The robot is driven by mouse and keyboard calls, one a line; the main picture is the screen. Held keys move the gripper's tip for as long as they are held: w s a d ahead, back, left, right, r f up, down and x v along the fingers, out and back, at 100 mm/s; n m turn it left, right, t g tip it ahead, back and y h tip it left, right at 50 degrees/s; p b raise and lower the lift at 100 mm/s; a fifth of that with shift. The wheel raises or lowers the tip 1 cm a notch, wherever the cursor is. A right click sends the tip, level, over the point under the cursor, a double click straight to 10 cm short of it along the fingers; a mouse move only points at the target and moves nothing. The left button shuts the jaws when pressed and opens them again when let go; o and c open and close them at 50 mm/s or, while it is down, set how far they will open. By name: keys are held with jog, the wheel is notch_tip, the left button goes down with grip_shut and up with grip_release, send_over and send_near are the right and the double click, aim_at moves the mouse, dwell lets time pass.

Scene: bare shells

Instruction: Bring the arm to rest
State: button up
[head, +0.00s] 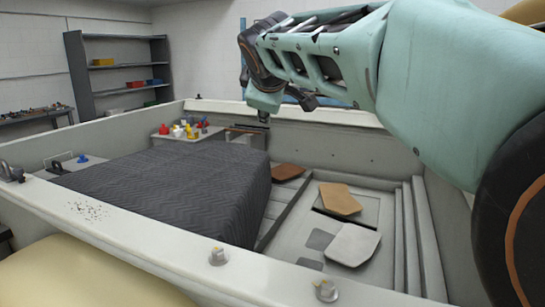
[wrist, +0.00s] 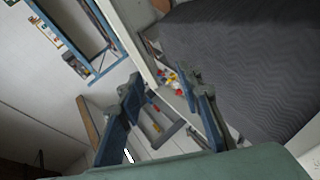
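My arm (head: 425,75) reaches in from the upper right of the head view, raised above the open grey shell. Its far end hangs over the shell's back wall, and my gripper is mostly hidden there behind the wrist. In the wrist view my gripper (wrist: 163,82) shows its two blue-grey fingers well apart. Nothing is between them, and the gap looks onto the floor and furniture far beyond. I see no contact between the gripper and anything.
The shell's pale rim (head: 130,237) runs across the front. A dark quilted cover (head: 165,185) fills its left part. Small coloured items (head: 185,130) stand at the back corner. Brown and grey pads (head: 340,198) lie on the right floor. A shelf (head: 80,75) stands behind.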

jog(key=s+d+f+m+g+p, duration=0.2)
jog(key=s+d+f+m+p, duration=0.15)
jog(key=s+d, duration=0.25)
jog(key=s+d+f+m+g+p, duration=0.2)
jog(key=s+d+f+m+p, duration=0.15)
jog(key=s+d, duration=0.3)
jog(key=s+f+m+g+p, duration=0.1)
jog(key=s+f+m+p, duration=0.1)
jog(key=s, duration=0.5)
jog(key=s+d+f+m+g+p, duration=0.1)
jog(key=s+f+m, duration=0.2)
jog(key=s, duration=0.4)
jog(key=s+d+f+m+g+p, duration=0.1)
jog(key=s+f+m+p, duration=0.1)
jog(key=s, duration=0.6)
jog(key=shift+d+f+m+p, duration=0.2)
jog(key=shift+f+m+p, duration=0.1)
jog(key=shift+f+m, duration=0.3)
jog(key=shift+f, duration=0.1)
